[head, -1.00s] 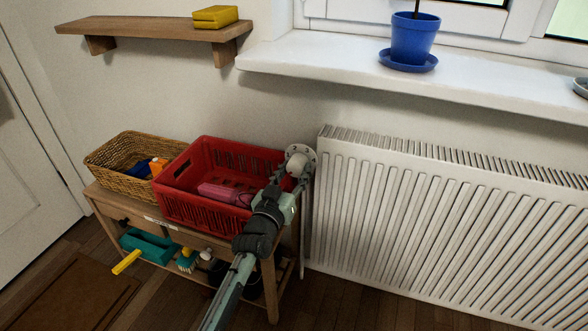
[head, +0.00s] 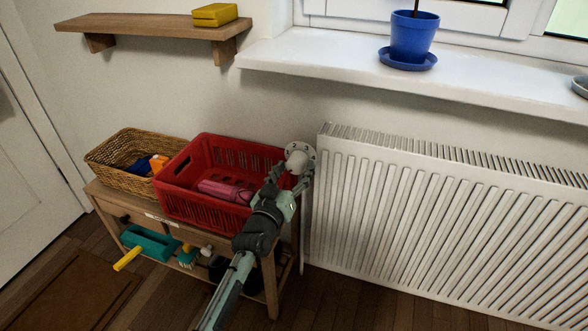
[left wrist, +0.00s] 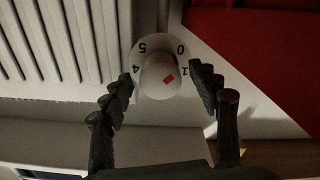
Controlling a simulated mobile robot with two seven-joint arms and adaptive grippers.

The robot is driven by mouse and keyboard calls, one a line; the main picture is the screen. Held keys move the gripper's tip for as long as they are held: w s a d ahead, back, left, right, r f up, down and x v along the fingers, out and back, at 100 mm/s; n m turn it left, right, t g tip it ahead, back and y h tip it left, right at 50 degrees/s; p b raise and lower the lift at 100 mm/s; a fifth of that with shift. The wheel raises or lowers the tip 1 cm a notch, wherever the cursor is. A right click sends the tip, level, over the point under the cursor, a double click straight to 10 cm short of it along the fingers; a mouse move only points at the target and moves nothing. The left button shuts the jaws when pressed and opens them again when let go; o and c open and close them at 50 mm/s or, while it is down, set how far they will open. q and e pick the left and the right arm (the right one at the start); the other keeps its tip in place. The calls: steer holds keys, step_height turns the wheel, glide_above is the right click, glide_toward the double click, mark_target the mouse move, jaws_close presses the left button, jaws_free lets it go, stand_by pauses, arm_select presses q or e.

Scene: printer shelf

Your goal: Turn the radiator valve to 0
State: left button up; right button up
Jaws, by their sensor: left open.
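The radiator valve is a white round knob (head: 298,157) on a pale numbered dial at the radiator's upper left corner. My left gripper (head: 290,179) is open just in front of the valve. In the left wrist view its fingers (left wrist: 161,84) stand on either side of the knob; contact cannot be told. My right gripper is out of view.
A red crate (head: 181,203) with a pink thing inside stands beside the valve on a wooden bench (head: 109,205), next to a wicker basket (head: 116,178). The white radiator (head: 430,220) is to the right. A windowsill (head: 330,65) with a blue pot (head: 412,38) juts out above.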

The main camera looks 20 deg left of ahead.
arm_select(q)
steer(key=s, duration=1.1)
steer(key=shift+s+a, duration=0.2)
steer(key=shift+s, duration=0.15)
